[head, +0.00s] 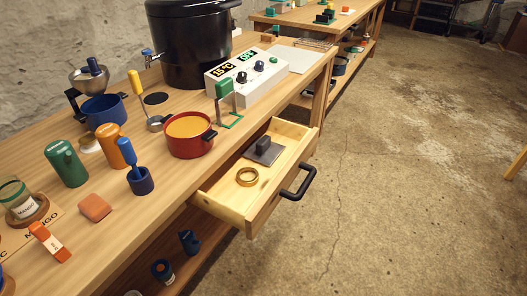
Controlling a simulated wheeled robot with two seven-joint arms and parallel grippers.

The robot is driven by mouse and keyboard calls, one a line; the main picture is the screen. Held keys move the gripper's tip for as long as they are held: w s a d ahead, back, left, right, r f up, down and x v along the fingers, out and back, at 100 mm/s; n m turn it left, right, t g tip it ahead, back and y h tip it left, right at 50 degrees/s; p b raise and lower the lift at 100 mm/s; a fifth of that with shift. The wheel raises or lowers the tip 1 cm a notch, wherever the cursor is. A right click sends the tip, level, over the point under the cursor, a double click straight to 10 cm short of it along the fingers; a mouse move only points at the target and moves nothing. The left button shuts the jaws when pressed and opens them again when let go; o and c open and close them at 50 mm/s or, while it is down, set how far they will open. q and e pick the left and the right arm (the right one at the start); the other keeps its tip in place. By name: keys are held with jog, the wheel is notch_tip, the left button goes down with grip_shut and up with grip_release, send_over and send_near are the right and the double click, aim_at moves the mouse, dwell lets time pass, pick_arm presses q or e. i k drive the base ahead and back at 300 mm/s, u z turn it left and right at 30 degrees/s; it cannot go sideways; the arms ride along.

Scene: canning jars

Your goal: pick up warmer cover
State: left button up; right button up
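No item in view is labelled as the warmer cover. A flat dark grey plate with a block-shaped handle (264,153) lies in the back part of the open wooden drawer (276,203) and looks most like a cover, but I cannot tell for sure. A gold ring (247,177) lies in the same drawer, nearer the front left and apart from the plate. The drawer has a black bar handle (298,184) and sticks out from the workbench. Neither of my grippers is in view.
On the bench (110,235) stand a red pot (188,146), a green stand (229,107), a white control box (247,75), a large black pot (193,45), a blue pot (104,111) and several canisters. Open concrete floor (410,180) lies right of the drawer.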

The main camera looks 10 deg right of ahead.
aim_at(265, 152)
jog(key=z, duration=2)
jog(key=i, duration=1)
